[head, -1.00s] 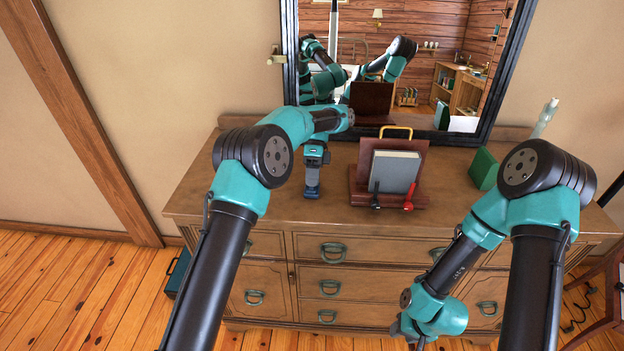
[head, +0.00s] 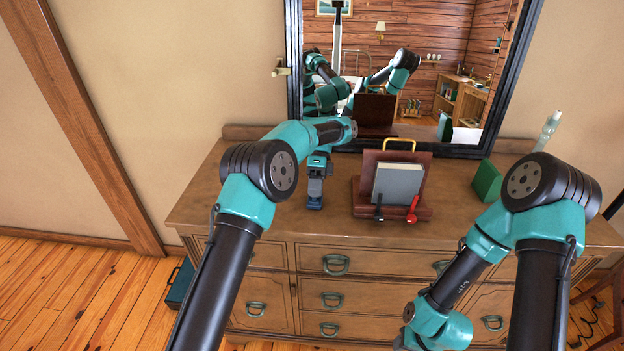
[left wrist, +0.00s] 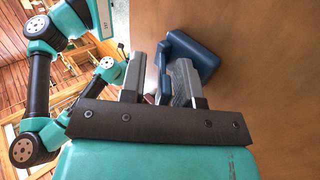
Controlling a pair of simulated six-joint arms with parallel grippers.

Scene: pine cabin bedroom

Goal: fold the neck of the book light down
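The blue book light (head: 315,196) stands on the dresser top, left of the book stand. It also shows in the left wrist view (left wrist: 195,52), where a thin blue part reaches down between my fingers. My left gripper (head: 318,162) is over the light's upper part, pointing down. In the left wrist view its two grey fingers (left wrist: 160,85) are apart, one on each side of the blue part, with a narrow gap seen on the left side. The gripper hides much of the light's neck. My right arm hangs low in front of the dresser; its gripper is cut off below the frame.
The wooden dresser (head: 270,222) carries a dark red book stand (head: 420,160) with a grey book (head: 398,182), close to the right of the light. A mirror (head: 440,100) rises behind.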

